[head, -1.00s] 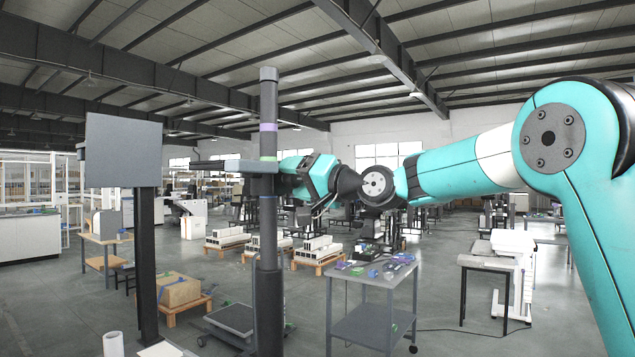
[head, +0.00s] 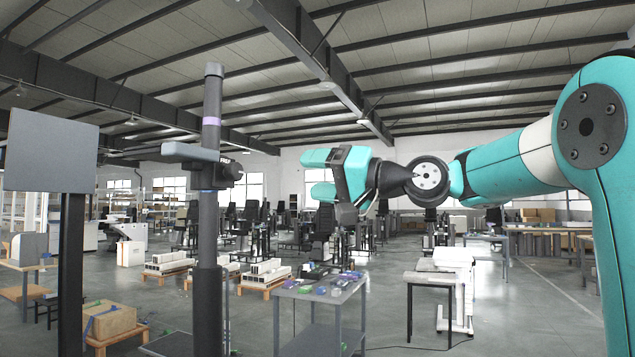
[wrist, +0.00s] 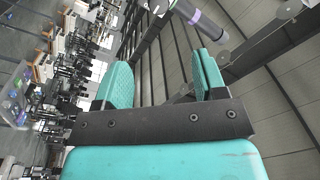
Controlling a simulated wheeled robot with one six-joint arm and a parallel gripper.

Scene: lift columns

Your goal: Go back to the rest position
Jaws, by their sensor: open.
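My gripper (head: 308,175) is in the middle of the head view, its two teal fingers pointing left. The fingers are apart with nothing between them. In the wrist view both fingers (wrist: 160,78) show, spread with a clear gap. The dark lift column (head: 208,270) stands upright to the left of my gripper. It carries a grey sliding bracket (head: 190,152) and a purple band (head: 211,121) above it. A clear gap separates the fingers from the bracket. The column's purple-banded top (wrist: 205,18) also shows beyond the fingers in the wrist view.
A grey panel (head: 48,150) on a dark post stands at the left. A grey cart (head: 310,315) with small coloured items is below my gripper. A cardboard box (head: 108,320) sits on a pallet at lower left.

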